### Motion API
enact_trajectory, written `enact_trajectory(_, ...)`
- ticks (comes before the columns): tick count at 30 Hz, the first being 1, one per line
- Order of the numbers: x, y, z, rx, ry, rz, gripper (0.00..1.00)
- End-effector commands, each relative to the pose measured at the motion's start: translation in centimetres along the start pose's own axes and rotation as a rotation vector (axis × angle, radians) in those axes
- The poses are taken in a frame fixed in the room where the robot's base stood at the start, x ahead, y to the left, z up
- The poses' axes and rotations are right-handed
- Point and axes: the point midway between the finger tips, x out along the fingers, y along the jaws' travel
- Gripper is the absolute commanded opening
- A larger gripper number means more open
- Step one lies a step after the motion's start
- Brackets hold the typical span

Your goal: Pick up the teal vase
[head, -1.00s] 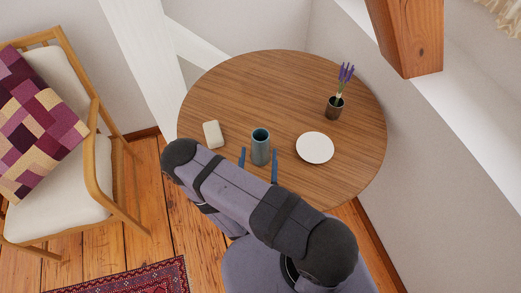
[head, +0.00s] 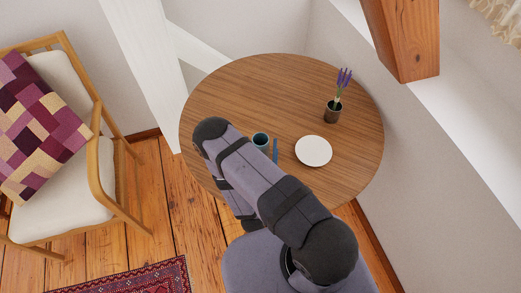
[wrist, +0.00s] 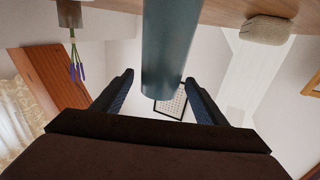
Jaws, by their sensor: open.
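The teal vase (head: 260,138) stands upright on the round wooden table (head: 230,84); in the head view my arm covers its lower part. In the wrist view, which is upside down, the vase (wrist: 170,45) hangs from the top, its rim end reaching down between my fingers. My gripper (wrist: 159,78) is open, with one finger on each side of the vase's line. The vase lies closer to the right finger in that picture, and I cannot tell whether they touch. One blue finger shows right of the vase in the head view; the other is hidden.
A white plate (head: 313,151) lies right of the vase. A dark pot with lavender (head: 332,111) stands behind it. A pale rounded block (wrist: 267,30) shows on the table in the wrist view. A chair (head: 98,180) stands left; a timber brace (head: 402,40) slants above right.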

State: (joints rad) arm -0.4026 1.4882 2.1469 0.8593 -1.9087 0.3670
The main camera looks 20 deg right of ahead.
Motion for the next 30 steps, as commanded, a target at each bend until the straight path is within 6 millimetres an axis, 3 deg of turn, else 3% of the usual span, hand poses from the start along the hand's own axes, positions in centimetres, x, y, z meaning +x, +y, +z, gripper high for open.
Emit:
enact_trajectory(6,1.7,0.0,-0.1,0.001,0.000,0.001,0.66)
enact_trajectory(14,1.8,0.0,0.1,-0.001,0.000,-0.001,0.66)
enact_trajectory(22,1.8,0.0,0.1,0.000,0.000,-0.001,0.04)
enact_trajectory(23,1.8,0.0,0.1,0.000,0.000,-0.001,0.00)
enact_trajectory(30,1.8,-0.1,-0.1,0.001,0.003,-0.001,0.00)
